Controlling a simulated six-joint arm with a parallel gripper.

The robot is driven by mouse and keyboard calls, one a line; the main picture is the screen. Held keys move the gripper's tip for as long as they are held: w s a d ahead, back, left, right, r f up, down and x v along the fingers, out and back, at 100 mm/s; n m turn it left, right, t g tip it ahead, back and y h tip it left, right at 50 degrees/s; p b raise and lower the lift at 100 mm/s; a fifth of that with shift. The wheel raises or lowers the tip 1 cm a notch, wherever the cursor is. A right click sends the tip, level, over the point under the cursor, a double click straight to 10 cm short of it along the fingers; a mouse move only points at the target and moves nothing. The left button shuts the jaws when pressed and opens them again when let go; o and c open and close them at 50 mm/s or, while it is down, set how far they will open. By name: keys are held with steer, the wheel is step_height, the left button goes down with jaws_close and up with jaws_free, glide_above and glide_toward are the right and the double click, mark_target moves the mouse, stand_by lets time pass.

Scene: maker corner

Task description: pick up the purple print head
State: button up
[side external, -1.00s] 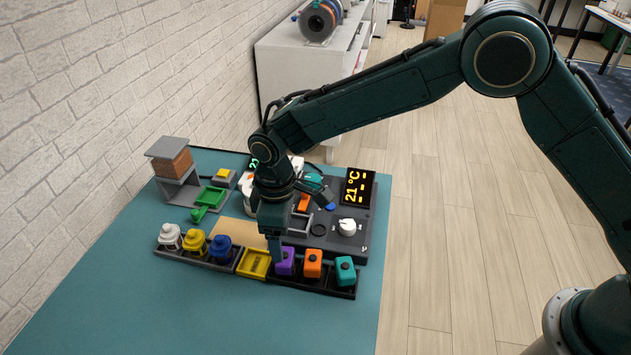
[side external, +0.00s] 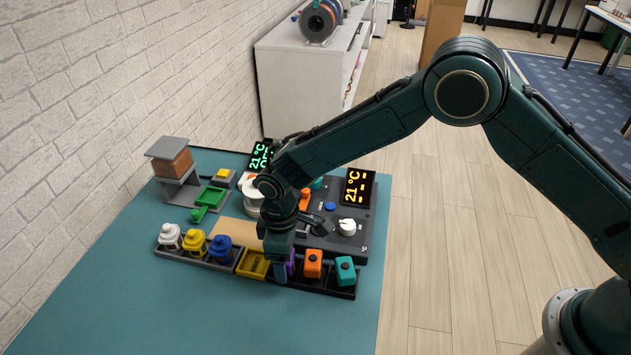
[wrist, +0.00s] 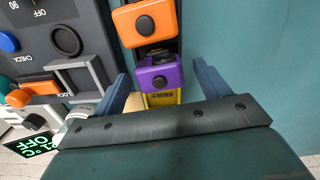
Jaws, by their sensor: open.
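The purple print head (side external: 290,263) sits in the dark rack at the front of the bench, mostly hidden behind my gripper in the side view. It shows fully in the wrist view (wrist: 162,78), with a dark round knob on its face. My gripper (wrist: 161,72) is open, with one blue finger on each side of the purple print head in the picture. No contact shows, and the side view does not settle how far down the fingers reach around it. In the side view my gripper (side external: 280,272) is low at the rack.
An orange print head (side external: 313,263) sits next to the purple one, then a teal one (side external: 345,270). A yellow tray (side external: 253,264) is on the other side. White, yellow and blue bottles stand further left. A control panel (side external: 354,222) lies behind. The front bench is clear.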

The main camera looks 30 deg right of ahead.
steer(key=shift+f, duration=0.45)
steer(key=c, duration=1.1)
